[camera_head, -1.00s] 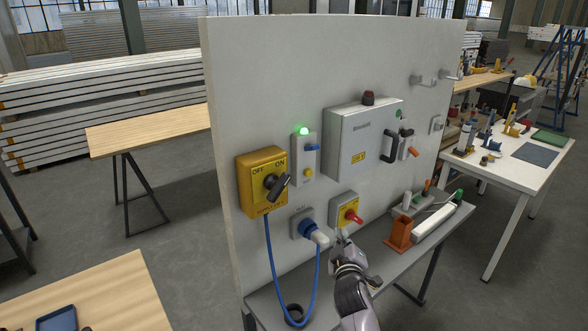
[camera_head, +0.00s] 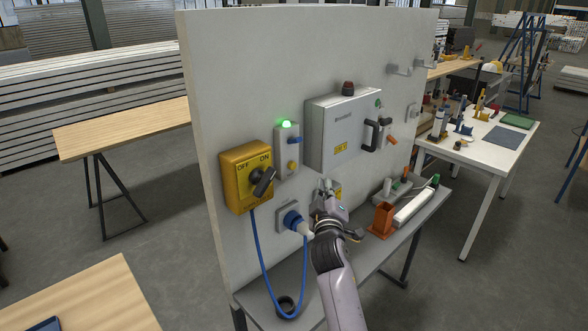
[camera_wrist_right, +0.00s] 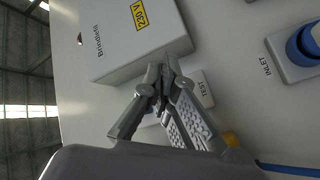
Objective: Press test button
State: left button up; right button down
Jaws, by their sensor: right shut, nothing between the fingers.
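A small pale plate lettered TEST (camera_wrist_right: 201,88) shows in the right wrist view, just beyond my fingers. No button is visible on it; my fingers cover part of it. My right gripper (camera_wrist_right: 163,82) is shut and empty, its tips close to the panel between the cabinet and the TEST plate. Contact cannot be told. In the head view my right gripper (camera_head: 326,186) is just under the cabinet, in front of a yellow plate (camera_head: 338,193) that is mostly hidden. My left gripper is out of view.
A grey cabinet (camera_head: 335,132) projects from the upright panel (camera_head: 235,90). To the left are a yellow rotary switch box (camera_head: 232,170), a box with a lit green lamp (camera_head: 286,124), and a blue inlet plug (camera_head: 294,220) with a hanging cable. An orange holder (camera_head: 382,219) stands on the shelf.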

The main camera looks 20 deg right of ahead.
aim_at(292, 165)
jog(key=w+a+b, duration=0.2)
jog(key=w+b, duration=0.3)
jog(key=w, duration=0.2)
jog(key=shift+w+a, duration=0.15)
jog(key=shift+a, duration=0.15)
jog(key=shift+f, duration=0.1)
dwell(1.1)
jog(key=shift+w+a+b, duration=0.15)
jog(key=shift+w+b, duration=0.25)
